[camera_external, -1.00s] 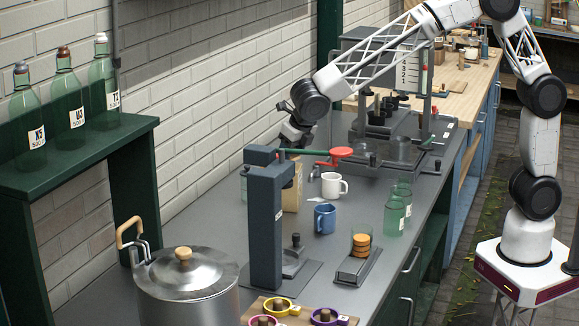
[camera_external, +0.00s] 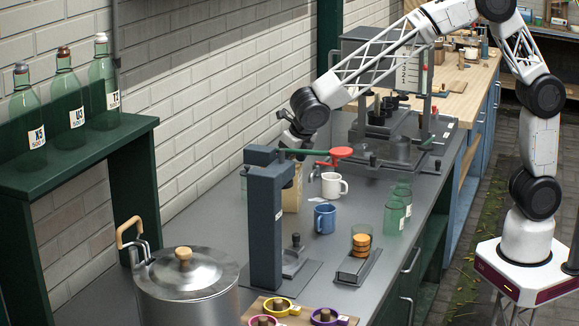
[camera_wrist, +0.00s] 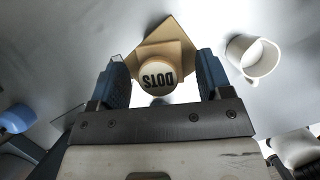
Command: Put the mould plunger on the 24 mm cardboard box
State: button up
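In the wrist view, my gripper (camera_wrist: 162,62) has its two blue-padded fingers spread apart. Clear gaps show between the piece and both fingers. The tan cardboard box (camera_wrist: 172,34) lies under and beyond it; whether the plunger touches the box is hard to tell. In the external view, the box (camera_external: 292,196) stands on the grey counter, partly behind the dark press post. My fingers and the plunger are mostly hidden there.
A white mug (camera_external: 332,186) stands right of the box, close to my right finger in the wrist view (camera_wrist: 253,57). A blue mug (camera_external: 325,219) is nearer. The dark post (camera_external: 266,225) and its red-ended lever (camera_external: 341,152) stand close to my gripper.

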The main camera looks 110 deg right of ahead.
jog(key=shift+r, duration=0.1)
jog(key=v, duration=1.2)
jog(key=shift+d+r, duration=0.1)
dwell(0.5)
jog(key=s+a+r+m+y, duration=0.1)
jog(key=s+a+r+m, duration=0.1)
jog(key=s+a+m, duration=0.6)
jog(key=s+a+r+m+y, duration=0.1)
jog(key=s+a+r+m, duration=0.15)
jog(key=s+a, duration=0.65)
jog(key=s+a+f+m, duration=0.2)
jog(key=s+m, duration=0.2)
jog(key=s, duration=0.4)
jog(key=s+a+f+m+y, duration=0.1)
jog(key=s+a+f+m, duration=0.1)
jog(key=s, duration=0.6)
jog(key=s+a+f+m+y, duration=0.1)
jog(key=s+a+m, duration=0.3)
jog(key=s, duration=0.5)
jog(key=f+m, duration=0.1)
jog(key=m, duration=0.1)
jog(key=shift+m+t, duration=0.3)
jog(key=shift+m, duration=0.05)
jog(key=shift+s+f, duration=0.1)
jog(key=shift+s, duration=0.05)
